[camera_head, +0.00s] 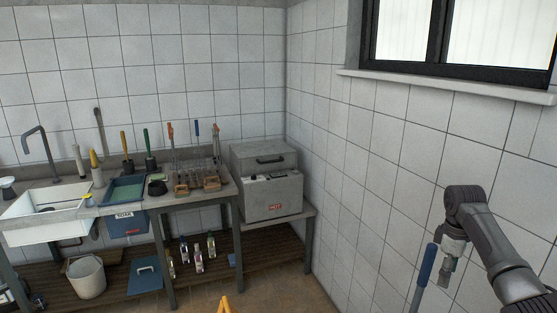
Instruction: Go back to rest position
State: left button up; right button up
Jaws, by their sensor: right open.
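My right arm comes in from the right edge, and my right gripper (447,272) hangs down from its wrist. The gripper is small and seen partly from above; its jaws are open and I see nothing held between them. A blue-handled pole (425,265) stands just left of the gripper in the picture; I cannot tell whether they touch. My left arm and left gripper are not in view.
A white sink (46,228) and a bench with brushes, glassware and a blue tray (124,190) line the back wall. A grey metal box (270,196) sits in the corner. A white bucket (87,277) is below.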

jog(key=s+a+f+t, duration=0.1)
jog(key=s+a+f, duration=0.7)
jog(key=a+f, duration=0.15)
jog(key=s+a+f, duration=0.7)
jog(key=a+f, duration=0.2)
jog(key=f, duration=0.2)
jog(key=s+a+m+t+y, duration=0.1)
jog(key=s+a+m+t, duration=0.2)
jog(key=s, duration=1)
jog(key=s+a+r+m, duration=0.1)
jog(key=s+r+m, duration=0.35)
jog(key=s, duration=0.75)
notch_tip(320, 180, down, 31)
jog(key=s+g+b, duration=0.1)
jog(key=g+b, duration=0.1)
jog(key=b, duration=0.3)
pick_arm(q)
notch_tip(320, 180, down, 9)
jog(key=b, duration=0.4)
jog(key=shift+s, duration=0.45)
pick_arm(e)
jog(key=s+d+f, duration=0.2)
jog(key=s+f, duration=1.4)
jog(key=f, duration=0.3)
jog(key=shift+s+d+f+n+g, duration=0.35)
jog(key=shift+g, duration=0.05)
